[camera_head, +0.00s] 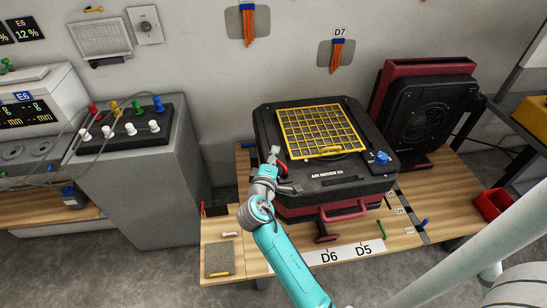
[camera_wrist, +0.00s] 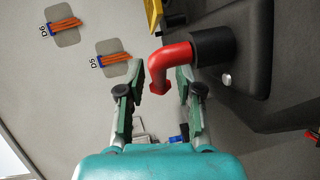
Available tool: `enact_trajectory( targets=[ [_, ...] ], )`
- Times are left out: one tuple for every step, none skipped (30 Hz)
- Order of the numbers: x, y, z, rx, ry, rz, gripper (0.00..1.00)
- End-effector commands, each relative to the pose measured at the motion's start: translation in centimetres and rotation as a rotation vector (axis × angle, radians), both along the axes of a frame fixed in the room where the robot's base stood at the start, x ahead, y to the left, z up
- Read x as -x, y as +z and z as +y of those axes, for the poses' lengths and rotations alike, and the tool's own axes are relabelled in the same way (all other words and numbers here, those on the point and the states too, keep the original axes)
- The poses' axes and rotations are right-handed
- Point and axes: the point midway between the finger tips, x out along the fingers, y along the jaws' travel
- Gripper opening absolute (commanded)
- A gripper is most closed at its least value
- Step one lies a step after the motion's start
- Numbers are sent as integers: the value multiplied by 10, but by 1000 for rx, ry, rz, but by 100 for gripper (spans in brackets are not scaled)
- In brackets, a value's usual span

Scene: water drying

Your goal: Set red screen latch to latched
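The red screen latch (camera_wrist: 172,62) is a bent red lever on a black round mount (camera_wrist: 212,47) on the side of the black air mover (camera_head: 330,178). In the wrist view the lever's free end hangs between the two fingers of my gripper (camera_wrist: 157,88). The fingers are apart, with a visible gap to the lever on the left; contact on the right is unclear. In the head view my gripper (camera_head: 281,170) is at the air mover's left side and mostly hides the latch. The yellow grid screen (camera_head: 322,129) lies on top of the air mover.
A blue knob (camera_head: 381,158) sits on the air mover's right top, and a dark red handle (camera_head: 343,210) is on its front. A second fan unit (camera_head: 425,108) stands at right. A grey cabinet (camera_head: 165,180) with colored knobs stands at left.

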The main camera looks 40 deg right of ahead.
Motion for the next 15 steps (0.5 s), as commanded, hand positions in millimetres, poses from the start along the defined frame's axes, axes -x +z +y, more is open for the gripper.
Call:
enact_trajectory(
  targets=[
    [0,0,0,0,0,0,17],
    [0,0,0,0,0,0,9],
    [0,0,0,0,0,0,0],
    [0,0,0,0,0,0,0],
    [0,0,0,0,0,0,0],
    [0,0,0,0,0,0,0],
    [0,0,0,0,0,0,0],
    [0,0,0,0,0,0,0],
    [0,0,0,0,0,0,0],
    [0,0,0,0,0,0,0],
    [0,0,0,0,-1,0,0],
    [0,0,0,-1,-7,0,0],
    [0,-1,-1,-2,-14,1,0],
    [0,-1,-1,-3,-25,1,0],
    [-1,-1,-2,-3,-45,2,0]
  ],
)
